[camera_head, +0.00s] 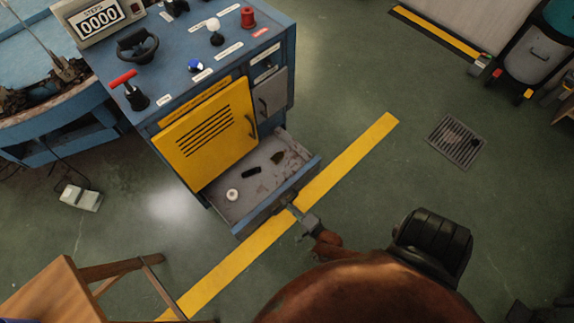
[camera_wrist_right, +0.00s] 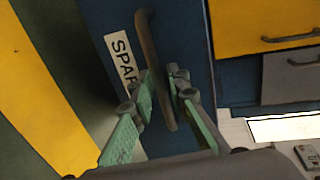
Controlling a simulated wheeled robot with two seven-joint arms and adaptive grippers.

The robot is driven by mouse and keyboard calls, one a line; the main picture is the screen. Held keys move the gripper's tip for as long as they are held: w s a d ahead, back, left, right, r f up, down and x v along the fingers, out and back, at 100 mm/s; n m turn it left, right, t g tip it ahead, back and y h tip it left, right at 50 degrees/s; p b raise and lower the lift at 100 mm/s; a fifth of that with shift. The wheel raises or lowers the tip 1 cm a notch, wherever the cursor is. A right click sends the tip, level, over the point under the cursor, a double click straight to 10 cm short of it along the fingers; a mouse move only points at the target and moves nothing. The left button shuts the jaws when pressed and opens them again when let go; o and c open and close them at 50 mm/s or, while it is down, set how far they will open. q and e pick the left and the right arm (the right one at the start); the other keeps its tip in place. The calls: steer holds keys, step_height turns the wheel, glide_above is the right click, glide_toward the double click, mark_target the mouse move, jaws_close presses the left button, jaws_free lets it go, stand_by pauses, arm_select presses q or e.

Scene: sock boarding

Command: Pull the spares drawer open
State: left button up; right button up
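The spares drawer (camera_head: 262,176) at the bottom of the blue console stands pulled out, its inside visible from above. My right gripper (camera_head: 293,209) is at the middle of the drawer front. In the right wrist view, the blue drawer front bears a label, partly covered, reading "SPAR" (camera_wrist_right: 122,58). The green-padded fingers of the right gripper (camera_wrist_right: 164,82) are closed around the brown bar handle (camera_wrist_right: 148,40). My left gripper is not in view.
A yellow cabinet door (camera_head: 207,131) and a grey door (camera_head: 270,94) are above the drawer. A yellow floor stripe (camera_head: 350,155) runs beneath the drawer front. A wooden stool (camera_head: 55,295) stands at lower left. Floor right of the drawer is clear up to a drain grate (camera_head: 457,140).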

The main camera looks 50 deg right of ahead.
steer(key=shift+s, duration=0.1)
steer(key=v, duration=1.1)
steer(key=shift+s, duration=0.4)
